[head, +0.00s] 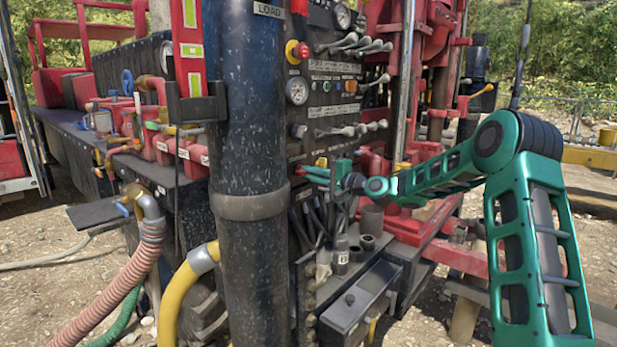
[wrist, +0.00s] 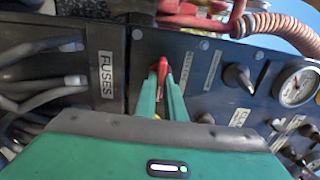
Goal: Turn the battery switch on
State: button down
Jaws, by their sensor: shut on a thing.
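The red handle of the battery switch (wrist: 163,70) is on the dark control panel, beside a small white label too blurred to read. My gripper (wrist: 163,88) is shut on this handle, with one green finger on each side of it. In the head view my gripper (head: 308,173) reaches the lower left part of the panel from the right. There the red handle (head: 299,170) shows just beyond the fingertips. The fingers hide part of the handle, and I cannot tell its on or off position.
The control panel (head: 325,100) carries levers, gauges and knobs above my gripper. A thick black column (head: 248,130) stands close to the left. Cables (wrist: 40,75) hang beside a FUSES label (wrist: 107,73). A dark knob (wrist: 238,77) and a gauge (wrist: 297,86) lie to the right.

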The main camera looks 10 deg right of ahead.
jog(key=shift+w+d+f, duration=0.15)
jog(key=shift+d+f, duration=0.05)
jog(key=shift+d, duration=0.25)
jog(key=c, duration=1.9)
grip_release()
jog(key=shift+c, duration=0.2)
jog(key=shift+o, duration=0.5)
jog(key=shift+a, duration=0.2)
jog(key=v, duration=1)
jog(key=shift+s+d, duration=0.25)
jog(key=shift+s, duration=0.05)
jog(key=shift+a, duration=0.1)
